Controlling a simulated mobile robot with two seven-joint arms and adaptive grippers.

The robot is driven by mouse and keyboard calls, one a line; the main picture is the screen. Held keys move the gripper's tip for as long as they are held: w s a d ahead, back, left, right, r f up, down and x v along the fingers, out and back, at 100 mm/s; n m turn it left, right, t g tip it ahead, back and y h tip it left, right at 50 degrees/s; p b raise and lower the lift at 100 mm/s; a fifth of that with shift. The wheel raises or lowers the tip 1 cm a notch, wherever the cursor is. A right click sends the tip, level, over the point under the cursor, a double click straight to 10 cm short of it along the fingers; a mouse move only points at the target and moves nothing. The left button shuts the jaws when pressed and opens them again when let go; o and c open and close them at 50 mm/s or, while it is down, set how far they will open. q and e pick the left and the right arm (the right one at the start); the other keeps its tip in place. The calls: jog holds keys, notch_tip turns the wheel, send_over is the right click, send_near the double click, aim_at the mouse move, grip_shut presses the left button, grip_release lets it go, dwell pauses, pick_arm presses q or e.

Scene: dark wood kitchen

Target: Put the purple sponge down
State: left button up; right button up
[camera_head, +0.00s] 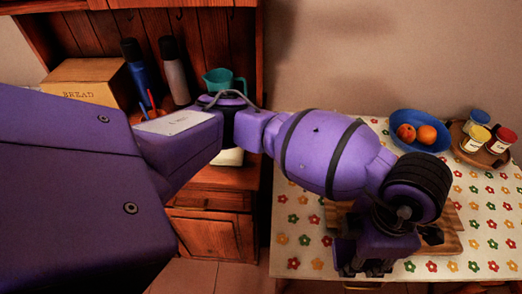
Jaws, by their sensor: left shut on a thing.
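My left arm comes in from the left and reaches over the table. Its gripper (385,260) points down above a wooden board (447,246) on the table, near the front edge. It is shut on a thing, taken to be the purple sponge. The sponge cannot be told apart from the purple gripper parts around it, and the fingers are partly hidden by the wrist. Whether the sponge touches the board cannot be told. My right gripper is not in view.
The table has a flowered cloth (300,225). A blue bowl (440,146) with orange fruits and a round wooden tray (466,152) with several jars stand at the back right.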

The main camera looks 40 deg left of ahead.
pick_arm(q)
jog(key=w+a+f, duration=0.3)
jog(key=a+f, duration=0.1)
jog(key=a, duration=0.5)
send_over(305, 230)
jog(key=d, duration=0.1)
jog(key=f, duration=0.4)
jog(key=shift+s+f+p, duration=0.15)
jog(key=shift+s+p, duration=0.2)
jog(key=shift+p, duration=0.05)
jog(key=shift+w+a+f, duration=0.25)
jog(key=shift+a+f, duration=0.2)
jog(key=shift+f, duration=0.2)
notch_tip(305, 230, down, 3)
jog(key=shift+a+r, duration=0.1)
jog(key=shift+r, duration=0.1)
jog(key=shift+f, duration=0.35)
jog(key=shift+w, duration=0.1)
jog(key=shift+f, duration=0.15)
jog(key=o, duration=1.1)
jog(key=shift+r, duration=0.35)
notch_tip(305, 230, up, 12)
jog(key=shift+f, duration=0.15)
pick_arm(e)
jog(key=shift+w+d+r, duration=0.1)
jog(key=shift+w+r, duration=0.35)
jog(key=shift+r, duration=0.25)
